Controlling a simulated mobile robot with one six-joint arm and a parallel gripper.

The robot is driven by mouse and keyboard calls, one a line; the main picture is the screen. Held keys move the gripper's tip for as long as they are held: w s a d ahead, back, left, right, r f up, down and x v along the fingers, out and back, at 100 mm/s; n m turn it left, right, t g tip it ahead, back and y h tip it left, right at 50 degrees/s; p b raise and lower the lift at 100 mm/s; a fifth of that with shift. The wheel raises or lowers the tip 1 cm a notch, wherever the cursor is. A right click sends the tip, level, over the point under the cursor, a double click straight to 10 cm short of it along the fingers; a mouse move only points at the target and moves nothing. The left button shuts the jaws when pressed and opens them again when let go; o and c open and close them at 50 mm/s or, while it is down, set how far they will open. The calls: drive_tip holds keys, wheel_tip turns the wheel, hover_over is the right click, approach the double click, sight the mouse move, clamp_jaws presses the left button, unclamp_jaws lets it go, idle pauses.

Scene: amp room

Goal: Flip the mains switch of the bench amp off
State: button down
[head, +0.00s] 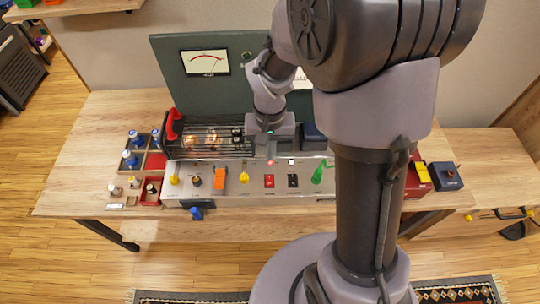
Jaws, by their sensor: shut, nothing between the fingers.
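The bench amp has a pale front panel (330,190) with a row of coloured controls and a dark upright back panel (165,60). A red switch (269,181) and a black switch (293,180) sit near the middle of the row. The labels are too small to read, so I cannot tell which one is the mains switch or which way it is set. My gripper (270,155) is shut and empty, pointing down above and behind the red switch. Whether its tip touches the amp is unclear.
Yellow (244,176), orange (220,178) and green (319,173) controls flank the switches. Glowing tubes stand behind a cage (205,140) left of my gripper. Trays of bottles (131,160) lie at left. The bench top (75,190) is clear at its left end.

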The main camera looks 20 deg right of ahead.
sight(267, 183)
drive_tip(key=w+p, duration=0.1)
drive_tip(key=p, duration=0.1)
drive_tip(key=g+p, duration=0.1)
drive_tip(key=p, duration=0.1)
drive_tip(key=shift+w+a+r, duration=0.1)
drive_tip(key=shift+w+a, duration=0.05)
drive_tip(key=shift+w, duration=0.25)
drive_tip(key=f+b, duration=0.1)
drive_tip(key=f, duration=0.3)
drive_tip(key=s+f+b, duration=0.1)
drive_tip(key=f, duration=0.4)
drive_tip(key=f+b, duration=0.2)
drive_tip(key=f, duration=0.3)
drive_tip(key=shift+s+a, duration=0.25)
